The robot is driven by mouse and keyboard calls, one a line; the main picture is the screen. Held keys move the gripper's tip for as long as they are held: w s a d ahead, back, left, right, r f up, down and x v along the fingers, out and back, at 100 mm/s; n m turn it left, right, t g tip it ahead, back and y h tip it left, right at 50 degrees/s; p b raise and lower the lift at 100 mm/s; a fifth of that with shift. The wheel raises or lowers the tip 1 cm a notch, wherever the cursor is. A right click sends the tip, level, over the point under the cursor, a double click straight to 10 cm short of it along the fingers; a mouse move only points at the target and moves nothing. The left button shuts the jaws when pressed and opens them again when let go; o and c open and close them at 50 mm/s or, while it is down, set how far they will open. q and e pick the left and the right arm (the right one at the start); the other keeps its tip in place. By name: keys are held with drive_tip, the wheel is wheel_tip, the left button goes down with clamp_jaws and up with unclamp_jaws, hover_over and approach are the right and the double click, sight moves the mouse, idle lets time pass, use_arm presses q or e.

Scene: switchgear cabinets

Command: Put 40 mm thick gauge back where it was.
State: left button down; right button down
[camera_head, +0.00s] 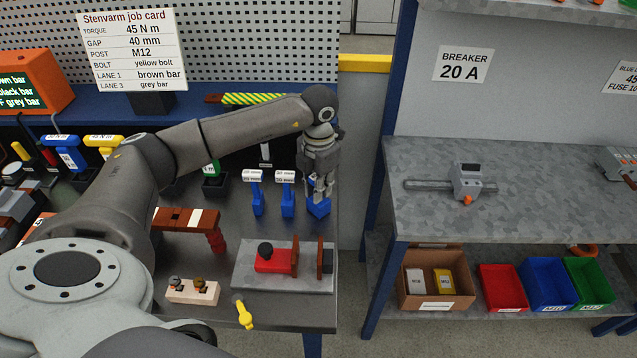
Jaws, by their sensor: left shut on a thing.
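My left gripper (320,190) reaches over the right end of the dark bench and is shut on a gauge. Most of the gauge is hidden by the fingers, and its label cannot be read. A blue block (318,208) shows right below the fingertips; I cannot tell whether it is the gauge's lower part or a holder. To the left, two blue gauge-like pieces with white labelled tops stand upright in a row, one at the left (257,193) and one nearer the gripper (287,195). My right gripper is out of view.
The job card (132,50) reads GAP 40 mm. Grey shelving (530,225) stands right, beyond a gap.

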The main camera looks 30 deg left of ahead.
use_arm(q)
drive_tip(key=shift+f, duration=0.2)
drive_tip(key=c, duration=1.5)
unclamp_jaws()
drive_tip(key=shift+r, duration=0.1)
drive_tip(key=shift+o, duration=0.2)
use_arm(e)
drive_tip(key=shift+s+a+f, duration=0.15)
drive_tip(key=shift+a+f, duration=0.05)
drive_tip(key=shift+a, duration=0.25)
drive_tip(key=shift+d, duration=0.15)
